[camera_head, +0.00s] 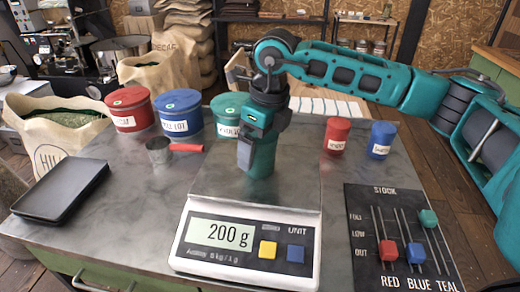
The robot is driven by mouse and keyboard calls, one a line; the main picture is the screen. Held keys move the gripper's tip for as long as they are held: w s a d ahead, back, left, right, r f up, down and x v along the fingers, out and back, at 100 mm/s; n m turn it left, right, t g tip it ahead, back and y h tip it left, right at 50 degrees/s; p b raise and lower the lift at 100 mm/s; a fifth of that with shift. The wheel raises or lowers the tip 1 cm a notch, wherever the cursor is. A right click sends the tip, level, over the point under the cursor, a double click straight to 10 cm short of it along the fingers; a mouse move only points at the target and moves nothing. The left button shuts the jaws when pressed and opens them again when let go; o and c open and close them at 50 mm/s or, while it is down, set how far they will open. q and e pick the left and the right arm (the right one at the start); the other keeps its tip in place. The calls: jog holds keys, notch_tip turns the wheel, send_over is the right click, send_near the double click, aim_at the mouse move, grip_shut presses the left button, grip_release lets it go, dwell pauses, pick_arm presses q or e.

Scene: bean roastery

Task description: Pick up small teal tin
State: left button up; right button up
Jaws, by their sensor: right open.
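The small teal tin (264,162) stands upright on the pan of the scale (246,259), whose display reads 200 g. My right gripper (252,158) comes down from above, with its fingers at the tin. The jaws are open, and a dark finger covers part of the tin's left side. The tin's top is hidden by the gripper, and I cannot tell whether the fingers touch it. My left gripper is not in view.
Small red (337,137) and blue (381,140) tins stand to the right. Large red (130,108), blue (178,113) and teal (228,115) tins stand behind left. A red-handled scoop (159,151), black tray (62,190) and stock board (400,240) also lie on the counter.

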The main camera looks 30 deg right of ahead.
jog(key=shift+w+a+f, duration=0.15)
jog(key=shift+f, duration=0.6)
jog(key=shift+c, duration=0.5)
jog(key=c, duration=1)
jog(key=shift+r, duration=0.1)
jog(key=shift+c, duration=0.5)
jog(key=shift+r, duration=0.1)
